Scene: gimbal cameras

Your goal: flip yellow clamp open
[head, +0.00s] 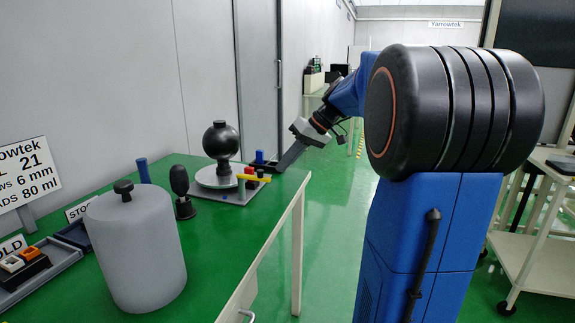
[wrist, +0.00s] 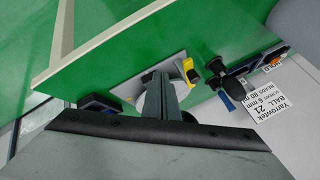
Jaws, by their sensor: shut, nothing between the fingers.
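The yellow clamp (head: 254,177) shows in the head view as a short bar lying about level at the near right side of a pale base plate (head: 232,197). A red part stands just behind it. In the wrist view the yellow clamp (wrist: 192,74) is right of my fingers, with grey beside it. My gripper (head: 281,167) is shut and empty, pointing down and left just right of the clamp, apart from it as far as I can see. In the wrist view my gripper (wrist: 159,75) covers part of the plate and its round disc.
A black ball (head: 221,140) stands on the disc. A dark oval knob on a stand (head: 181,188) is left of it, and a large grey cylinder (head: 137,245) is nearer. Blue blocks stand behind. The green table (head: 235,245) is clear at its front right.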

